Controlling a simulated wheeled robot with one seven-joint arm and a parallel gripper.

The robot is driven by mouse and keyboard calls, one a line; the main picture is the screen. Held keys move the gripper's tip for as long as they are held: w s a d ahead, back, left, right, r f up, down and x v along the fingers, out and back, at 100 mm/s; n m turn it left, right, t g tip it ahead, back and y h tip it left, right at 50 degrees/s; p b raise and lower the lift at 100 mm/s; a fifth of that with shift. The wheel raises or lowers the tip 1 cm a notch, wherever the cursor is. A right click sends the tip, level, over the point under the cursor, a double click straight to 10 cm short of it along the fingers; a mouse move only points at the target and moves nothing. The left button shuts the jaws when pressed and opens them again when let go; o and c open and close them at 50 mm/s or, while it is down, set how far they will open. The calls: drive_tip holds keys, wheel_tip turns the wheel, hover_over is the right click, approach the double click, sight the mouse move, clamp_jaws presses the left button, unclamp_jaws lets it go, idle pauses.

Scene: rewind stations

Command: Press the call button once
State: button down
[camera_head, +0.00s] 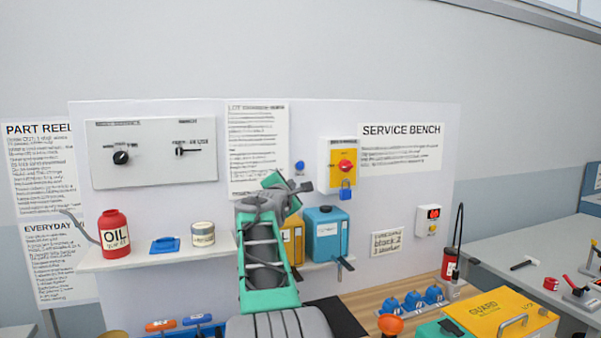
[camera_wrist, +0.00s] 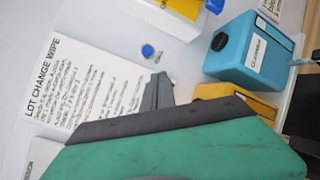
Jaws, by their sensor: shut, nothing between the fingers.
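A small round blue button (camera_head: 299,165), with a tiny label I cannot read under it, is on the white back panel, right of the lot change sheet. It also shows in the wrist view as a blue disc (camera_wrist: 148,51). My gripper (camera_head: 307,187) is shut and empty, raised in front of the panel. In the head view its dark tips appear just below the button. In the wrist view the fingers (camera_wrist: 160,88) point toward the button, with a visible gap in the picture. Contact does not show.
A yellow box with a red rotary switch (camera_head: 345,166) and blue padlock (camera_head: 346,190) is right of the button. A blue jug (camera_head: 326,236) and yellow container (camera_head: 291,242) stand on the shelf below. A red oil can (camera_head: 114,234) stands left. The panel around the button is clear.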

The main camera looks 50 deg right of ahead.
sight(300, 166)
drive_tip(key=s+d+r+n+g+h, duration=0.1)
drive_tip(key=s+d+r+h, duration=0.1)
drive_tip(key=s+d, duration=0.2)
drive_tip(key=d, duration=0.2)
drive_tip(key=shift+d+r+n+g+h, duration=0.3)
drive_tip(key=shift+r+n, duration=0.05)
drive_tip(key=shift+n, duration=0.05)
drive_tip(key=w+d+p, duration=0.1)
drive_tip(key=w+p, duration=0.1)
drive_tip(key=p, duration=0.1)
drive_tip(key=w+d+p, duration=0.2)
drive_tip(key=w+p, duration=0.1)
drive_tip(key=p, duration=0.1)
drive_tip(key=w+d+p, duration=0.1)
drive_tip(key=w+p, duration=0.1)
drive_tip(key=p, duration=0.2)
drive_tip(key=shift+w+d, duration=0.2)
drive_tip(key=shift+w, duration=0.15)
drive_tip(key=shift+w+r+p, duration=0.1)
drive_tip(key=shift+p, duration=0.2)
idle(0.9)
